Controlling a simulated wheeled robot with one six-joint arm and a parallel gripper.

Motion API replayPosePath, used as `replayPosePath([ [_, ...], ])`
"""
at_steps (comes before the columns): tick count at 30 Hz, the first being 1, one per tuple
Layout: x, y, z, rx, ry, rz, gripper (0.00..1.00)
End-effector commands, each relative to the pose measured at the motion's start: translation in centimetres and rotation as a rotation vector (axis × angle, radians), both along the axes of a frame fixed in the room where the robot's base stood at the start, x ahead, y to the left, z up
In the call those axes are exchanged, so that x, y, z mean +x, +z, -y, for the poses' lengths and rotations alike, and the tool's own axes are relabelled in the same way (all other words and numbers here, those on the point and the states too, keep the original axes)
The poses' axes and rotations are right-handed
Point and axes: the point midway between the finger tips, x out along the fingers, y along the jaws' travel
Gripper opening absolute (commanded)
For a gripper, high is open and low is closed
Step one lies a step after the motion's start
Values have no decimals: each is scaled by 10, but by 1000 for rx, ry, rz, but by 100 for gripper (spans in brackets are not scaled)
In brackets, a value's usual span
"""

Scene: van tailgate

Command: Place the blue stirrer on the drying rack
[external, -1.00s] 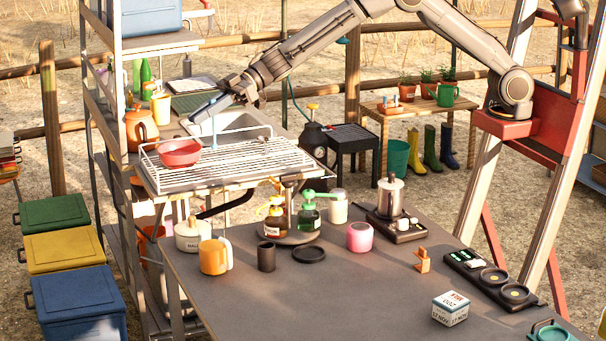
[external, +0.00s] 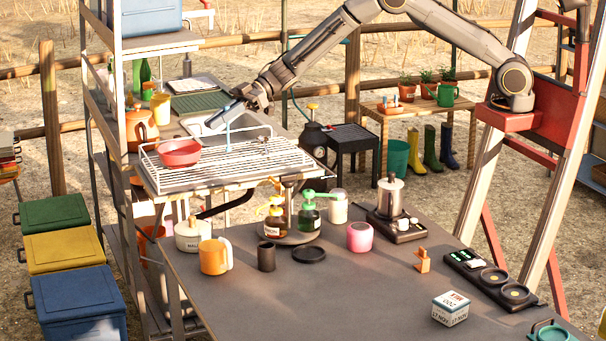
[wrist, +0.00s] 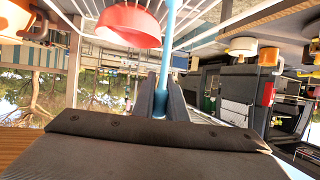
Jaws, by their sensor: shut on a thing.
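The blue stirrer is a thin light-blue stick. In the wrist view the stirrer (wrist: 167,55) passes between the two fingers of my gripper (wrist: 162,98), which is shut on it. The drying rack (external: 232,162) is a white wire grid with raised side rails on a tray. I cannot tell whether the stirrer's lower end touches the rack.
A red bowl (external: 180,153) sits on the rack's left part; the rack's middle and right look clear. A sink (external: 212,122) lies behind the rack. Pump bottles (external: 308,215) stand in front on the dark table (external: 350,290). A shelf frame (external: 115,140) rises at the left.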

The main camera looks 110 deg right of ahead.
Motion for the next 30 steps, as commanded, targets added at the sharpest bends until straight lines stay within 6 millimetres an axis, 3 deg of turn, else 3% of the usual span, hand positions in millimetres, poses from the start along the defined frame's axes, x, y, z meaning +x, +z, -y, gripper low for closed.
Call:
replayPosePath([
  [9,-1,-35,0,1,-1,-2,0],
  [22,0,-43,0,-1,-1,-1,0],
  [23,0,-42,0,0,-1,0,17],
  [25,0,-42,0,0,-1,0,29],
  [30,0,-42,0,0,-1,0,31],
])
